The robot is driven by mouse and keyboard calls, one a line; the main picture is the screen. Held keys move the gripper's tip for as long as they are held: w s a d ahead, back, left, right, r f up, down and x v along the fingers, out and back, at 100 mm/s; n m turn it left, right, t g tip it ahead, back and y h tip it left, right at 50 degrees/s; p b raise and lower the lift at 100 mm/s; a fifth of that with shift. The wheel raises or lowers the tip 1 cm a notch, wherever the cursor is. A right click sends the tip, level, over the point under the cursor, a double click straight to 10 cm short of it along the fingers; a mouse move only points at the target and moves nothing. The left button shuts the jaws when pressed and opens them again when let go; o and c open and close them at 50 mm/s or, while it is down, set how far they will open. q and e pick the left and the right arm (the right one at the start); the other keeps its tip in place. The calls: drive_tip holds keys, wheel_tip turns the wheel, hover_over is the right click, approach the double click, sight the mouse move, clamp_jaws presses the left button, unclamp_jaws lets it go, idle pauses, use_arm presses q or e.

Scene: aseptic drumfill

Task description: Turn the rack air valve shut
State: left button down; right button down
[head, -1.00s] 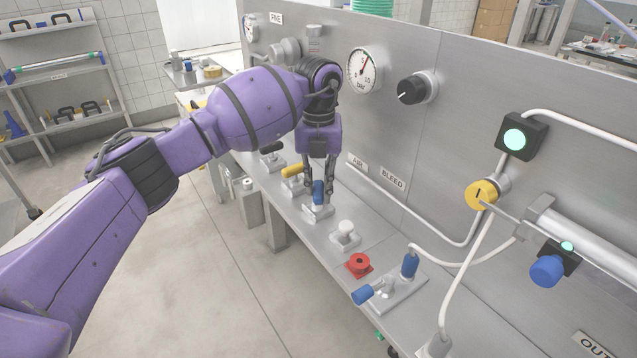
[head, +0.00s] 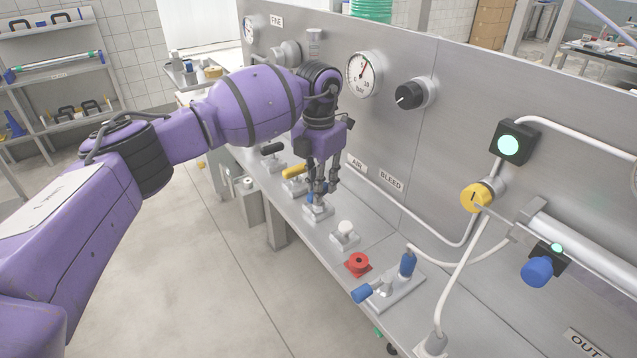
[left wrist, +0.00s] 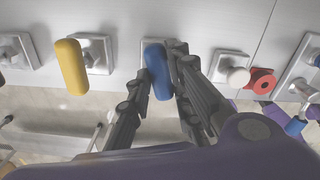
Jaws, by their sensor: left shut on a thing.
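The valve with a blue handle (head: 311,199) sits on a small metal base on the bench ledge, below the AIR label (head: 356,164). My left gripper (head: 321,188) points down over it and is shut on the blue handle. The fingers hide most of the handle in the head view. In the left wrist view the blue handle (left wrist: 157,72) lies between the two dark fingers (left wrist: 160,78). My right gripper is not in view.
A yellow-handled valve (head: 293,172) and a black-handled one (head: 272,150) stand farther along the ledge. The steel panel with a pressure gauge (head: 363,74) rises behind.

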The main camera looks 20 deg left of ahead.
use_arm(q)
drive_tip(key=shift+m, duration=1.6)
drive_tip(key=c, duration=1.6)
unclamp_jaws()
